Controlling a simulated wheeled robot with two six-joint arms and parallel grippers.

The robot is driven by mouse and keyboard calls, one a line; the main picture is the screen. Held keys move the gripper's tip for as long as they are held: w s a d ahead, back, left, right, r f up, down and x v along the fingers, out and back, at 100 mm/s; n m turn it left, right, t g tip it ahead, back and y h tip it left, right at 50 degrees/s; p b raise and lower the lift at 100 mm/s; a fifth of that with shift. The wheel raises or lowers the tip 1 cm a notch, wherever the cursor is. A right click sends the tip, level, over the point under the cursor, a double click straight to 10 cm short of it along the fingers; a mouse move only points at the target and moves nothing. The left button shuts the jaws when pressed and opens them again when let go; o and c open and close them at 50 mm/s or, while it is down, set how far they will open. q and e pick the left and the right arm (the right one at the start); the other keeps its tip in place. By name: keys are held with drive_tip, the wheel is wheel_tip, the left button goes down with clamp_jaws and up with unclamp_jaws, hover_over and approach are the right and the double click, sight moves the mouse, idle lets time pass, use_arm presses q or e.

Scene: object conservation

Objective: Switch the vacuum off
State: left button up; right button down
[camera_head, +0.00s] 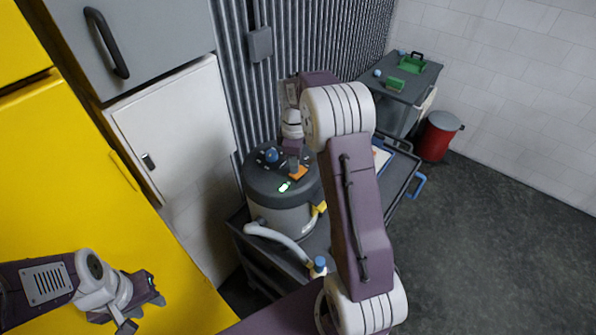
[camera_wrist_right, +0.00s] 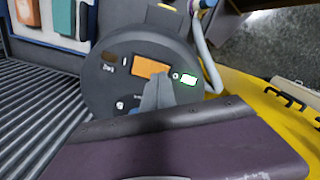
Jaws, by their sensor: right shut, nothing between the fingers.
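The vacuum (camera_head: 275,215) is a grey canister with a dark round top, standing on a dark cart. Its top carries an orange rocker switch (camera_head: 299,173), a blue knob (camera_head: 271,156) and a lit green-white indicator (camera_head: 284,187). My right gripper (camera_head: 294,160) is above the top, by the switch. In the right wrist view its shut, empty fingers (camera_wrist_right: 157,88) overlap the lower edge of the orange switch (camera_wrist_right: 151,67); I cannot tell whether they touch it. The lit indicator (camera_wrist_right: 188,80) is right of them. My left gripper (camera_head: 143,312) is open and empty at lower left.
A pale hose (camera_head: 278,240) runs along the vacuum's front. The cart (camera_head: 400,178) extends to the right. Yellow and grey cabinets stand on the left. A table (camera_head: 425,78) with green items and a red bin (camera_head: 438,135) stand behind. The right floor is clear.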

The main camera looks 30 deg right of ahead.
drive_tip(key=shift+f+b, duration=0.55)
drive_tip(key=shift+f, duration=0.35)
idle(0.3)
drive_tip(key=shift+r, duration=0.1)
wheel_tip(320, 180, up, 7)
drive_tip(key=p, duration=0.6)
drive_tip(key=shift+p, duration=0.4)
